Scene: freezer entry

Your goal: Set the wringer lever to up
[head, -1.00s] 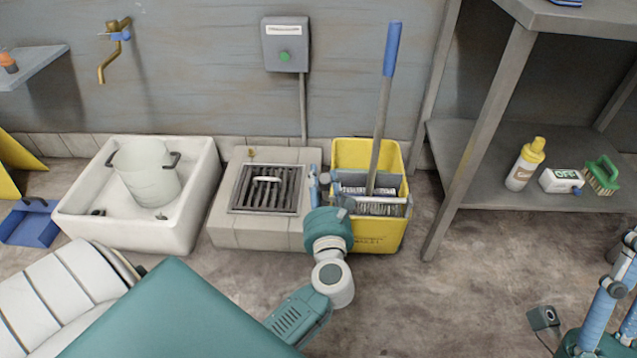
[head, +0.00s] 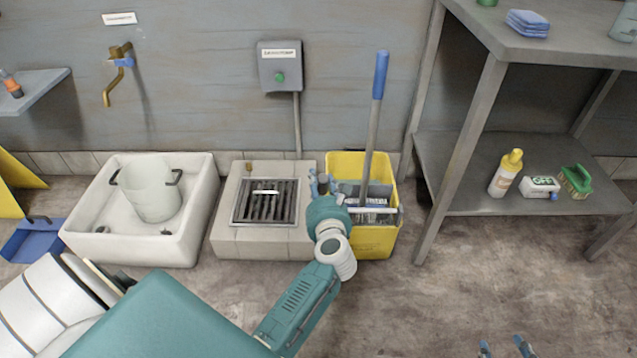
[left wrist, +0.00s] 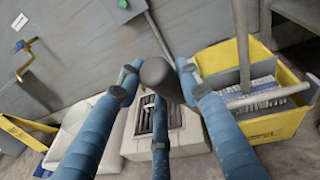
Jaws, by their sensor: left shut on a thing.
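The yellow mop bucket (head: 376,242) stands on the floor against the wall, with a grey wringer (head: 372,190) in its top. My left gripper (head: 321,184) is at the bucket's left upper edge. In the left wrist view its blue fingers (left wrist: 157,80) are closed around a dark grey round-ended grip, which I take to be the wringer lever (left wrist: 157,72). The rest of the lever is hidden by my fingers and wrist, so its exact angle cannot be told. My right gripper (head: 504,349) shows only as two spread blue fingertips at the bottom edge, empty and far from the bucket.
A blue-handled mop (head: 380,76) stands in the bucket. A grated drain block (head: 240,242) and a white sink (head: 80,237) with a pail (head: 150,193) lie to the left. A grey shelf table (head: 455,150) stands right. The floor in front is clear.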

